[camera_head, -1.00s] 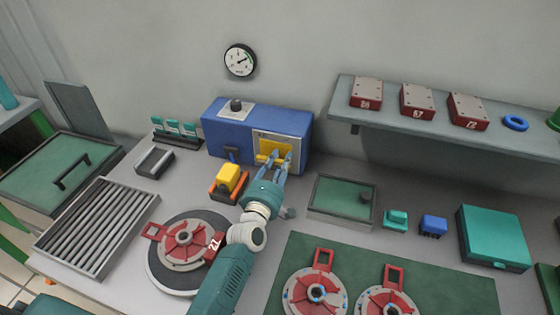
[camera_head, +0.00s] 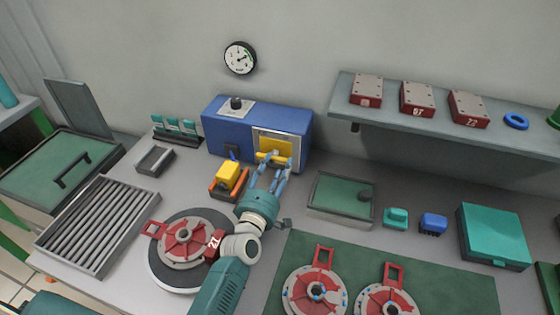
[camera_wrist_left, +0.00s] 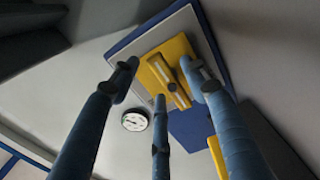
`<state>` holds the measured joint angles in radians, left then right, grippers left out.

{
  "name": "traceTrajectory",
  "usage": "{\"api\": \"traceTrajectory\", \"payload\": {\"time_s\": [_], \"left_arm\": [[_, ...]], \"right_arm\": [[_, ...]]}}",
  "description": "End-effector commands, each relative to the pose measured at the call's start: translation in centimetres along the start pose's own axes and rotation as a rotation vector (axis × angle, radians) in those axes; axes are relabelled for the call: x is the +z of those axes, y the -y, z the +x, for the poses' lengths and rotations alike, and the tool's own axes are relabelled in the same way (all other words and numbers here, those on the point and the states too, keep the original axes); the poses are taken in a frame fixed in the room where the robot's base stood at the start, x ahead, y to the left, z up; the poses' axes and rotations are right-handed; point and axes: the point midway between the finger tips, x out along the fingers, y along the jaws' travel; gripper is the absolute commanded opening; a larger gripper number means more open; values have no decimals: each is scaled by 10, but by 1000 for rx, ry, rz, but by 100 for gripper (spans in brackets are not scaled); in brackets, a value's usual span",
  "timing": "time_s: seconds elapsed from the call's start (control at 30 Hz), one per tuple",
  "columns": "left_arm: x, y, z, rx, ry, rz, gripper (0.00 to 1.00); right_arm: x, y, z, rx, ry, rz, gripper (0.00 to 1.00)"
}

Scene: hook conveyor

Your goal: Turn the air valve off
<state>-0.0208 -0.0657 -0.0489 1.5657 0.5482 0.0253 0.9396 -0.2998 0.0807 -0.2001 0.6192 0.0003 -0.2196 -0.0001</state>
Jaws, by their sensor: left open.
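The air valve is a yellow bar handle (camera_head: 273,156) on a yellow plate (camera_head: 279,145), set in a pale panel on the front of a blue box (camera_head: 228,131). In the head view the bar lies roughly level across the plate. My left gripper (camera_head: 271,166) is open just in front of the handle, its fingers pointing at it. In the left wrist view the handle (camera_wrist_left: 168,80) shows between the spread fingers (camera_wrist_left: 157,78), with nothing gripped. I cannot tell whether a fingertip touches it. My right gripper is not in view.
A round gauge (camera_head: 240,58) hangs on the wall above the box. A yellow block in an orange holder (camera_head: 228,177) stands close to the left of my fingers. A green-lined tray (camera_head: 341,211) is to the right. A shelf (camera_head: 430,120) juts out at upper right.

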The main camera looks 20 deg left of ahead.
Motion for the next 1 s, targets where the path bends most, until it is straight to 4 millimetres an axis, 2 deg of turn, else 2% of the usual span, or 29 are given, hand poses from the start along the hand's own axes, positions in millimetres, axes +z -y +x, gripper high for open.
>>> {"api": "traceTrajectory", "payload": {"time_s": [0.1,0.3,0.8,0.87,1.0], "left_arm": [[0,1,-21,-2,1,1,46],[0,1,-38,-1,1,2,46],[0,0,-38,0,1,2,46],[0,-4,-38,0,1,2,46],[0,-26,-38,0,1,1,46]], "right_arm": [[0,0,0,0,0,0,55],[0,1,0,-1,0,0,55],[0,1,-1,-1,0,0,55],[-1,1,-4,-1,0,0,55],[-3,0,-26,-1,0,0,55]]}}
